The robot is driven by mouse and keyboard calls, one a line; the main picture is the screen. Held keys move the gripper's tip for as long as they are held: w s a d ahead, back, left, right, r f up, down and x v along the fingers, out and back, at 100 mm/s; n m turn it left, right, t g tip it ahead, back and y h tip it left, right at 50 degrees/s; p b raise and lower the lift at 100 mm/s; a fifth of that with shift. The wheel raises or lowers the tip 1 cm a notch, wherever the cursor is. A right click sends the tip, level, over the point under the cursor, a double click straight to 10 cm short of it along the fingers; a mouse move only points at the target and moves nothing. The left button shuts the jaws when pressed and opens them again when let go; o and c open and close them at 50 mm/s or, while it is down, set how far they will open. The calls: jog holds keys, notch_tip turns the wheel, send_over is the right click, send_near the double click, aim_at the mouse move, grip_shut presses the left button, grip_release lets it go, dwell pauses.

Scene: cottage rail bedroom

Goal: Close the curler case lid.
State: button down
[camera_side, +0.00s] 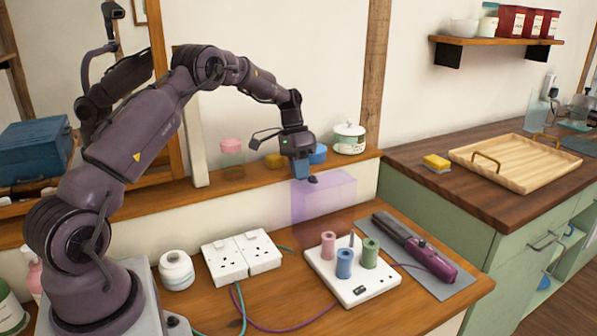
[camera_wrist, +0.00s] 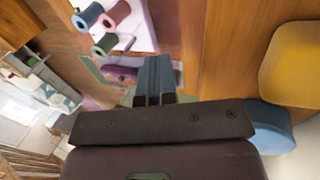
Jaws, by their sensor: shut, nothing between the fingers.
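The curler case is a white base (camera_side: 352,272) on the wooden desk, holding pink, blue and green rollers and a bare peg. A translucent purple lid (camera_side: 322,208) stands raised behind the base, so the rollers are uncovered. My gripper (camera_side: 312,179) is at the lid's upper edge; I cannot tell whether it touches. Its fingers are together and empty. In the wrist view my gripper (camera_wrist: 155,84) points toward the rollers, with part of the white base (camera_wrist: 130,42) showing beyond. The lid's outline is not clear in that view.
A purple hair iron (camera_side: 430,258) lies on a grey mat right of the case. Jars, including a lidded white one (camera_side: 348,138), line the ledge behind my gripper.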

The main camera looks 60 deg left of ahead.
aim_at(314, 186)
jog(key=d+y, duration=0.1)
jog(key=d, duration=0.1)
jog(key=d+r+y, duration=0.1)
jog(key=d, duration=0.1)
jog(key=d+r+y, duration=0.1)
jog(key=d+y, duration=0.1)
jog(key=shift+d+r, duration=0.15)
jog(key=shift+d, duration=0.15)
jog(key=shift+d+f+y, duration=1.65)
jog(key=shift+d+y, duration=0.5)
jog(key=shift+d, duration=1.1)
jog(key=shift+d+f+y, duration=1.7)
jog(key=shift+d+y, duration=0.5)
jog(key=shift+d, duration=1)
jog(key=shift+d+f+y, duration=1.65)
jog(key=shift+d+y, duration=0.5)
jog(key=shift+d, duration=1.1)
jog(key=shift+f, duration=0.15)
